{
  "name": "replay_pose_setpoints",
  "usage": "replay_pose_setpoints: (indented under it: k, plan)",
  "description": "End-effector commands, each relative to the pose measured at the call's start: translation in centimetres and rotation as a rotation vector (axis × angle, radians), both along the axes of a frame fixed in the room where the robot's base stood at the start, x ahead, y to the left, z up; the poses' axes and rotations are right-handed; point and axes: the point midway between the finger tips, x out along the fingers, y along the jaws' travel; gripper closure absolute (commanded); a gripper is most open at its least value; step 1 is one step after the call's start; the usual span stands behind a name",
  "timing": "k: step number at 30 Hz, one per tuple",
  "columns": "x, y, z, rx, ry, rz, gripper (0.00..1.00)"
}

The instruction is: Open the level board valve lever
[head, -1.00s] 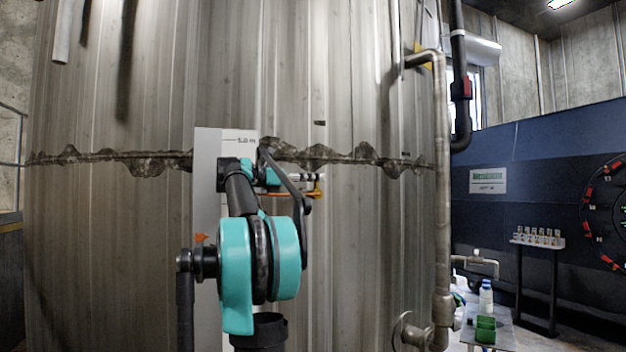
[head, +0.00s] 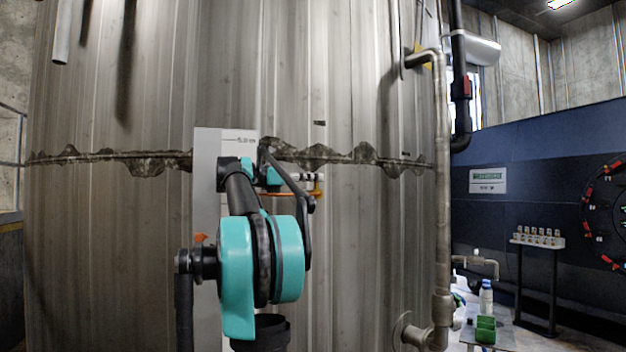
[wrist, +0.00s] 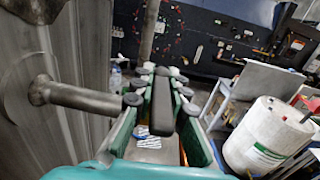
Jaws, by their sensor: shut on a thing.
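The level board (head: 207,180) is a tall pale panel against the corrugated tank, partly covered by my arm. My gripper (head: 304,178) reaches sideways to the right of the board, just above a thin orange lever part (head: 290,194). A sliver of orange (wrist: 183,154) shows below the bar. The grip itself is partly hidden. A second orange lever part (head: 200,238) shows lower on the board, beside my arm.
A tall pipe (head: 441,190) runs down the tank to the right of my gripper. A pipe stub (wrist: 80,97) sticks out from the tank at left in the wrist view. A white drum (wrist: 266,137) and a low table (head: 500,335) stand at the right.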

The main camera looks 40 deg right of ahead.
Motion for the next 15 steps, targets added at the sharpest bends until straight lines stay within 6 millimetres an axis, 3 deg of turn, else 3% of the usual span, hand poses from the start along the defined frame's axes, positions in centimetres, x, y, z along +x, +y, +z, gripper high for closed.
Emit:
replay_pose_setpoints:
  k: [15]
  plan:
    - [-0.73,0.0,-0.04,0.0,0.0,0.413,1.0]
